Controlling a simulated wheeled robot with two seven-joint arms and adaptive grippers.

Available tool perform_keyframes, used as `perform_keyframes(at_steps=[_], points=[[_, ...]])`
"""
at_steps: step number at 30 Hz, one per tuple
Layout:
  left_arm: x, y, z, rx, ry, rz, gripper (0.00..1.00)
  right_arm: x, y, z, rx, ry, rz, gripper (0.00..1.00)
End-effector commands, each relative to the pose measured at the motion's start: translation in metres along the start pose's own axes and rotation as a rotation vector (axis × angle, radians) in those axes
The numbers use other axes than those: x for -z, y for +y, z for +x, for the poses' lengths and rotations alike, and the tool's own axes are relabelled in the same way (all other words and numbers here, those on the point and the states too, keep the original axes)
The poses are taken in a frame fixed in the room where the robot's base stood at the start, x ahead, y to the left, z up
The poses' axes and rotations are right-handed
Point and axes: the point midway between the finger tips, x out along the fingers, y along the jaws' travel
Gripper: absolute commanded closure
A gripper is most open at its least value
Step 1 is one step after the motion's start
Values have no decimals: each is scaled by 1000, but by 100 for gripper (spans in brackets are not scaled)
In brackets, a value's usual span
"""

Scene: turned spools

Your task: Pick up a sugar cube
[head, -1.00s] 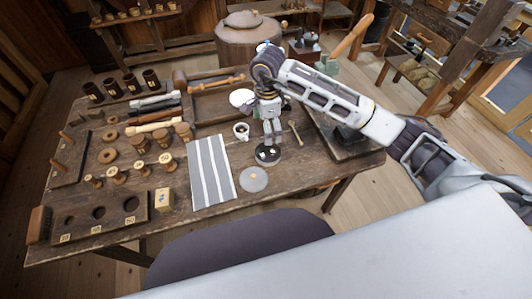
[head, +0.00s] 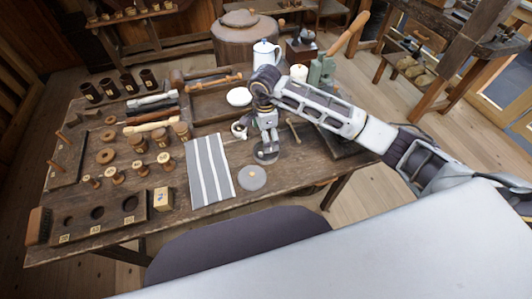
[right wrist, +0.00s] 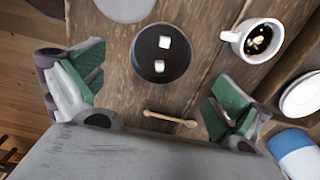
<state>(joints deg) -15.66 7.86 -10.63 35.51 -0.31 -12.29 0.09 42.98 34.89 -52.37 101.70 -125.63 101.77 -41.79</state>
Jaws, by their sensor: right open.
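Two white sugar cubes, the upper cube (right wrist: 165,42) and the lower cube (right wrist: 158,66), lie apart on a round dark dish (right wrist: 151,71) in the right wrist view. My right gripper (right wrist: 152,82) is open and empty, its green-padded fingers spread either side below the dish. In the head view this gripper (head: 267,148) points down over the dish (head: 258,158) and hides most of it; I cannot make out the cubes there. My left gripper is not in view.
A cup of dark drink (right wrist: 258,40) stands right of the dish, beside white plates (right wrist: 300,97). A small wooden spoon (right wrist: 170,119) lies close by. A grey disc (head: 252,178) and a striped cloth (head: 210,172) lie nearby. Spools and blocks fill the table's left side.

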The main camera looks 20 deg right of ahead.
Motion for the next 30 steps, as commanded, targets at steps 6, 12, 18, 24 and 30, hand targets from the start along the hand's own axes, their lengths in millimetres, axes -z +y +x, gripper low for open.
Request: perform_keyframes(at_steps=[6,12,18,24,30], points=[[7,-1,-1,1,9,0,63,0,0,25,-2,1,2,0],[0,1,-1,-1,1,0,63,1,0,31,0,0,1,0],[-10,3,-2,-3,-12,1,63,0,0,30,0,1,1,0],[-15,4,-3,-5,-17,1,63,1,0,34,-1,0,1,0],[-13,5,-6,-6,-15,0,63,3,-1,50,-4,0,2,0]])
